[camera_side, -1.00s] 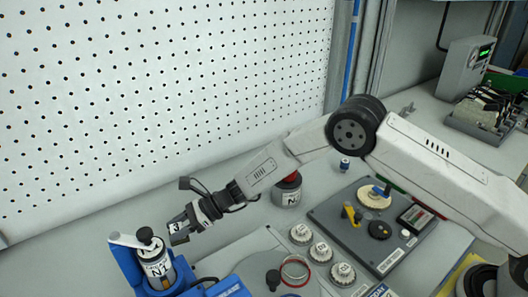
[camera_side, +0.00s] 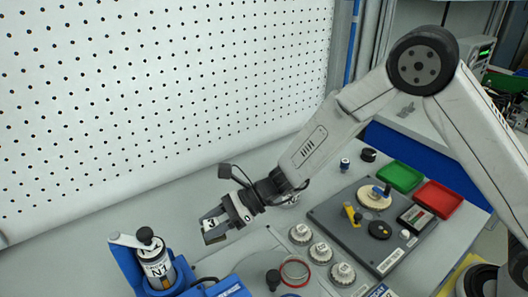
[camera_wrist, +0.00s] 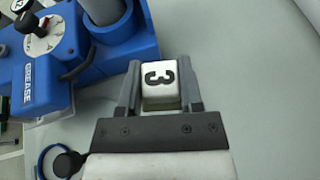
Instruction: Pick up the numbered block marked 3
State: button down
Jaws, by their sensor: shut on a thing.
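My gripper (camera_side: 208,225) is shut on the white block marked 3 (camera_wrist: 160,86). In the wrist view, the block sits between the two grey fingers (camera_wrist: 160,78) with its black 3 facing the camera, turned on its side. In the side view, the block (camera_side: 210,223) shows as a small white patch between the fingers, partly hidden by them. My gripper is over the grey table, to the right of the blue stand. The side view does not clearly show its height above the table.
A blue stand (camera_side: 126,272) holds a canister marked N1 (camera_side: 157,268). Round white numbered pieces (camera_side: 321,252) lie to the right, near a dark panel (camera_side: 345,236) with knobs. Green (camera_side: 400,177) and red (camera_side: 438,199) trays stand farther right. A pegboard wall (camera_side: 160,90) is behind.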

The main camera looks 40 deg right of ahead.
jog(key=shift+s+d+r, duration=0.25)
jog(key=shift+s+r, duration=0.05)
jog(key=shift+s, duration=0.2)
jog(key=shift+d, duration=0.1)
dwell(0.3)
